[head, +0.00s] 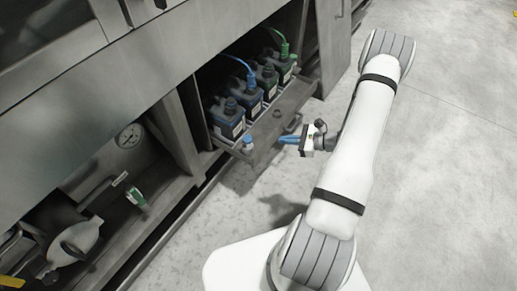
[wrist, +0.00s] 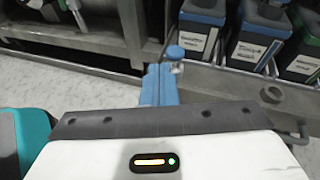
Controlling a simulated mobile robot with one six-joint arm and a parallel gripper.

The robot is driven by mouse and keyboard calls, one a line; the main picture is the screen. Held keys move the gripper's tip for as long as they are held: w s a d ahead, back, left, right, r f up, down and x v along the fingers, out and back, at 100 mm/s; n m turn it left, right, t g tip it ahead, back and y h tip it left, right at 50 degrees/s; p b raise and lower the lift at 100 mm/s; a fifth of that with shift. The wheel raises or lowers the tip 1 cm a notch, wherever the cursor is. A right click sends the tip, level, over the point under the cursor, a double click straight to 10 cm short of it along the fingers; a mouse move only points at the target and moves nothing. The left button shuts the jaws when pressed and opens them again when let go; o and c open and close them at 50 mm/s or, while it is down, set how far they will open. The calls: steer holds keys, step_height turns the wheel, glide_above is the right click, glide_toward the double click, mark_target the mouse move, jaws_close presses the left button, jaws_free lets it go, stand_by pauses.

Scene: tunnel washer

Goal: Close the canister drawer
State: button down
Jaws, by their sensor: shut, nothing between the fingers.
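The canister drawer (head: 267,134) is pulled out of the grey washer cabinet in the head view. It holds several canisters (head: 229,117) with blue or green tops. In the wrist view the drawer front (wrist: 225,100) runs across the right side, with canisters (wrist: 249,45) behind it. My gripper (head: 284,140) has blue fingers, which are shut and empty. They point at the outer side of the drawer front; I cannot tell whether they touch it. In the wrist view the gripper (wrist: 158,85) is near a small blue-capped fitting (wrist: 175,53) at the drawer's corner.
An open bay to the left holds a pressure gauge (head: 128,136) and a pale rounded housing (head: 75,240). A blue hose (head: 240,65) and a green hose (head: 280,40) rise from the canisters. The floor (head: 440,130) is clear to the right.

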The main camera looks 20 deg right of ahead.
step_height(320, 180, down, 6)
steer(key=d+m+t, duration=0.2)
steer(key=shift+h, duration=0.4)
steer(key=b+x, duration=0.4)
steer(key=x, duration=0.9)
steer(key=shift+a, duration=0.25)
steer(key=shift+w, duration=0.1)
steer(key=shift+w, duration=0.15)
